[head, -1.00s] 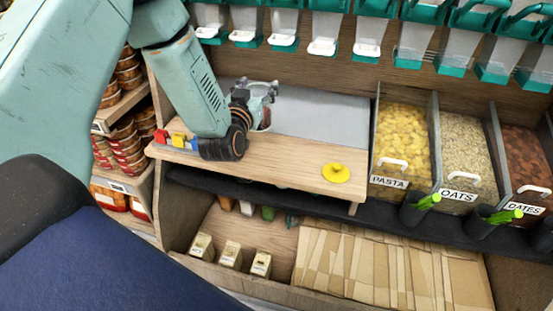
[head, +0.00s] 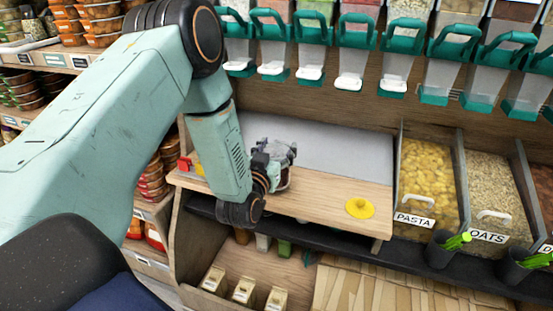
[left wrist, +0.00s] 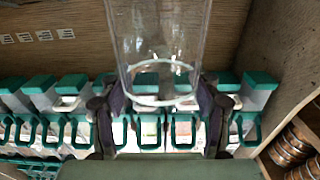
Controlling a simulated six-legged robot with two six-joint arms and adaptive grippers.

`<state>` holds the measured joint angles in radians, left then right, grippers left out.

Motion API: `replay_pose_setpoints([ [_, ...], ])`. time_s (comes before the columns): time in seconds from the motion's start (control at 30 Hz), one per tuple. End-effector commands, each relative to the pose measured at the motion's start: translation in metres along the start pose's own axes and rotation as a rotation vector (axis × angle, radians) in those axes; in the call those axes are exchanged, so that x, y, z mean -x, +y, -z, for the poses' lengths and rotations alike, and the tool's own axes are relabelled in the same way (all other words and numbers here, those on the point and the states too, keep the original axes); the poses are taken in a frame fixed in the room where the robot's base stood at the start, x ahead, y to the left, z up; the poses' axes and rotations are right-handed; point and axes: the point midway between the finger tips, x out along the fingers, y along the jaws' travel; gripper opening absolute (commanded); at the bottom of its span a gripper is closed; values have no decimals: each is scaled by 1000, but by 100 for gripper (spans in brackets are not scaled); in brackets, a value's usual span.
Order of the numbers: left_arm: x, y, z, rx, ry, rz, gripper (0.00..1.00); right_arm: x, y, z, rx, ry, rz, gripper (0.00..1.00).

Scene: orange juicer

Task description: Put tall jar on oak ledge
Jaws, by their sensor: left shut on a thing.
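The tall jar (left wrist: 160,40) is clear and shows between the two fingers of my left gripper (left wrist: 158,105) in the left wrist view, with a pale ring near its end. In the head view my left gripper (head: 280,155) is shut on it. My right gripper is not in view.
A yellow knobbed disc (head: 360,208) lies on the ledge, right of the jar. Red and yellow items (head: 187,165) are at its left end. Pasta (head: 427,170) and oats (head: 492,185) bins stand to the right. Teal-handled dispensers (head: 355,50) hang above. The ledge between jar and disc is clear.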

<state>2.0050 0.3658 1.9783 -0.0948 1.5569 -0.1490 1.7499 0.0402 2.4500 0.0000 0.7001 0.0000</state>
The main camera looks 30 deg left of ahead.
Motion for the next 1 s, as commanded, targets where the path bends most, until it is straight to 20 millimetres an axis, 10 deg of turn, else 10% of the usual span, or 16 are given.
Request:
replay_pose_setpoints([
  [0.57,1,-2,-26,-1,1,1,0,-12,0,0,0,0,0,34],
  [0.6,2,-2,-26,-1,-2,1,67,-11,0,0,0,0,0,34],
  [1.0,2,-2,-26,-1,-2,1,86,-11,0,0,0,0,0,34],
])
